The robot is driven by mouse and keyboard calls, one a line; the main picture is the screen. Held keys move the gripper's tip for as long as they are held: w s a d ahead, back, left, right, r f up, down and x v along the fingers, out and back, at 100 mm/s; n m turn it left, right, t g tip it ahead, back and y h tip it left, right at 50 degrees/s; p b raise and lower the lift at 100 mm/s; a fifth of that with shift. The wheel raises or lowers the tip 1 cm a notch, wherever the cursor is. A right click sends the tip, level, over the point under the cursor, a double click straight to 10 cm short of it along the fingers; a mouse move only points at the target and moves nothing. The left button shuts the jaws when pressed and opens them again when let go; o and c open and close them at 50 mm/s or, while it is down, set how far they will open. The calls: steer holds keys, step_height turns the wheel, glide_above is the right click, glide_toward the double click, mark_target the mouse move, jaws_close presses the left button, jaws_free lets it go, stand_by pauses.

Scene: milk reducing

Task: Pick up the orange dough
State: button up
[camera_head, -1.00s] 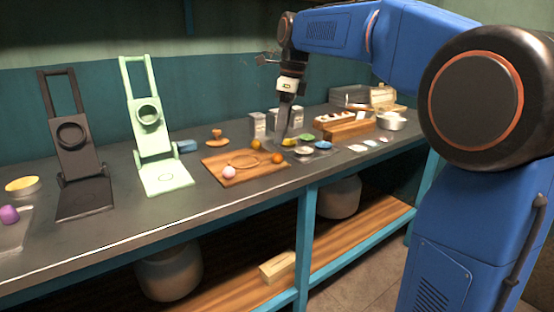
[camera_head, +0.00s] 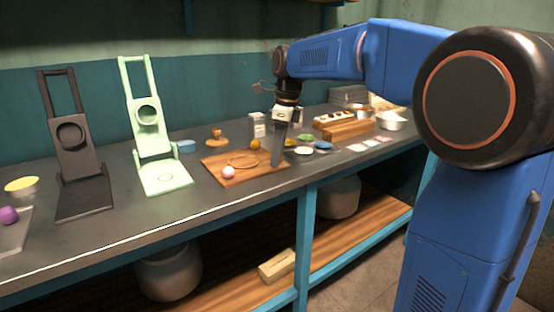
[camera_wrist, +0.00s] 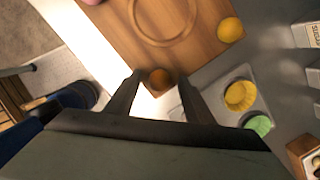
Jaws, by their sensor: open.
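I cannot tell how far above the ball the fingertips are.
A pale green press (camera_head: 160,175) and a black press (camera_head: 82,195) stand to the left.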

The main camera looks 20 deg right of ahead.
steer(key=c, duration=1.1)
steer(key=shift+r, duration=0.15)
